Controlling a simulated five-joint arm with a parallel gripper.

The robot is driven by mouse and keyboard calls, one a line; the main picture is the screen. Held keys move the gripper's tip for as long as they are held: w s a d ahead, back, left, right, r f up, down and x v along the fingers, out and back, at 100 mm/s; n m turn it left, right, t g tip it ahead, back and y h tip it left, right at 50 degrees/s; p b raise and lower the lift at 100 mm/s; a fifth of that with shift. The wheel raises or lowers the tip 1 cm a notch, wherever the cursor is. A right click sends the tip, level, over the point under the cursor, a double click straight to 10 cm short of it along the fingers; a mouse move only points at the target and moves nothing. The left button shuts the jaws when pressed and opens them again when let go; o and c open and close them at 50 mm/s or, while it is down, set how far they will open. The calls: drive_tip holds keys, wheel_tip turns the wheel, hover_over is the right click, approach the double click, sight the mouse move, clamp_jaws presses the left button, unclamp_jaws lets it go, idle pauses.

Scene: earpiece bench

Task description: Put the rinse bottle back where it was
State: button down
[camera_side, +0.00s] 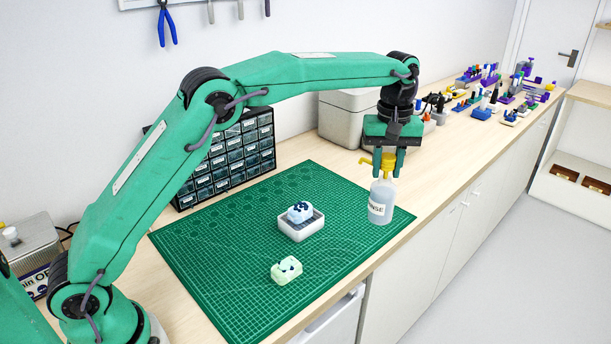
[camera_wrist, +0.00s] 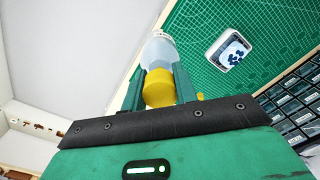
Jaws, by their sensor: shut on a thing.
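The rinse bottle (camera_side: 381,204) is a clear bottle with a yellow cap and a label reading part of "RINSE". It is upright at the right corner of the green cutting mat (camera_side: 215,280), near the bench's front edge. My gripper (camera_side: 385,170) points down and is shut on the yellow cap. In the wrist view the yellow cap (camera_wrist: 158,88) sits between the two green fingers, with the bottle body (camera_wrist: 159,48) beyond it. I cannot tell whether the bottle's base touches the mat or hangs just above it.
A small white tray (camera_side: 301,232) holding a pale blue piece with dark spots stands on the mat. A pale green piece (camera_side: 286,270) lies in front of it. A drawer cabinet (camera_side: 226,160) and a grey box (camera_side: 347,125) stand behind. Several coloured items crowd the far bench.

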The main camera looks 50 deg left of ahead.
drive_tip(key=w+a+f, duration=0.6)
drive_tip(key=a, duration=0.3)
drive_tip(key=shift+w+a+f, duration=0.15)
drive_tip(key=shift+f, duration=2.3)
drive_tip(key=c, duration=1.1)
unclamp_jaws()
drive_tip(key=shift+r, duration=6)
